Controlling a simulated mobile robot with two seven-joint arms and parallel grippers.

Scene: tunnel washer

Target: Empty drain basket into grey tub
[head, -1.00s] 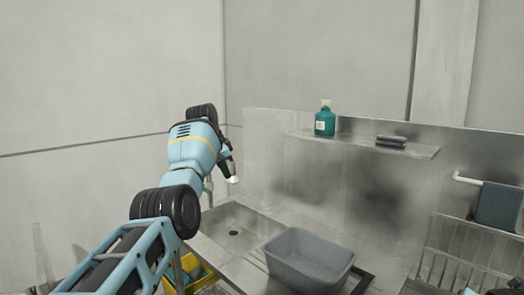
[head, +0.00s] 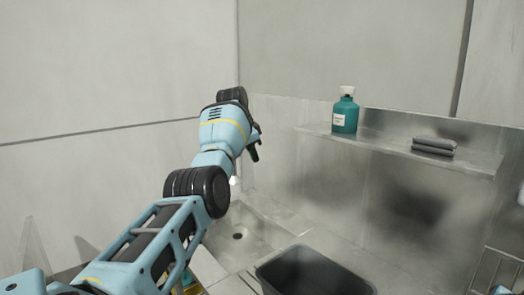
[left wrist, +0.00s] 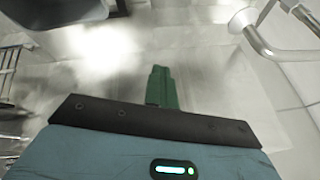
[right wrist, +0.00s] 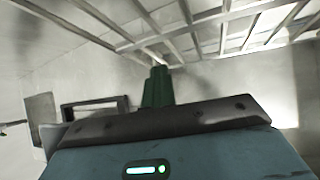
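The grey tub (head: 315,272) stands at the bottom of the head view, beside the sink, cut off by the lower edge; its visible inside looks dark and empty. The sink basin (head: 262,222) has a round dark drain (head: 238,236) in its floor; I cannot make out a separate basket there. My left gripper (head: 256,152) hangs above the far left part of the sink. In the left wrist view its green fingers (left wrist: 162,88) look together, with nothing between them. In the right wrist view the right gripper's green fingers (right wrist: 157,87) also look together and empty.
A steel shelf (head: 390,146) on the back panel carries a teal bottle (head: 345,115) and folded dark cloths (head: 434,147). A metal tap (left wrist: 250,35) is near my left gripper. A wire rack (head: 497,272) stands at the right. A wall closes the left side.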

